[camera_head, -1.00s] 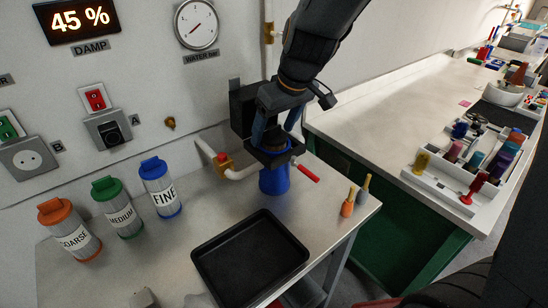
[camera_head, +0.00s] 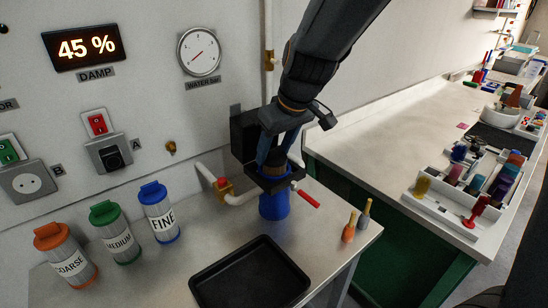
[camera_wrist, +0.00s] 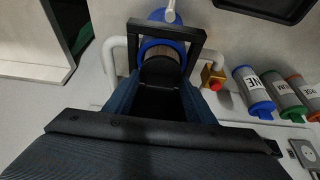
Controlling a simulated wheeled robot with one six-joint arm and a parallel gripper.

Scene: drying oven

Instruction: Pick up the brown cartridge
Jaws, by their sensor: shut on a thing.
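The brown cartridge (camera_wrist: 163,50) shows in the wrist view as a ribbed brown cylinder with a dark end cap. It sits between the fingers of my gripper (camera_wrist: 160,85), which is shut on it. In the head view my gripper (camera_head: 276,163) points down at the black square frame on top of the blue housing (camera_head: 273,207). The blue housing's rim (camera_wrist: 150,43) surrounds the brown cartridge in the wrist view. My fingers and the frame hide most of the cartridge in the head view, and its lower part is out of sight.
A black tray (camera_head: 250,277) lies in front. COARSE, MEDIUM and FINE canisters (camera_head: 158,214) stand left, two small bottles (camera_head: 348,232) right. The wall is close behind.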

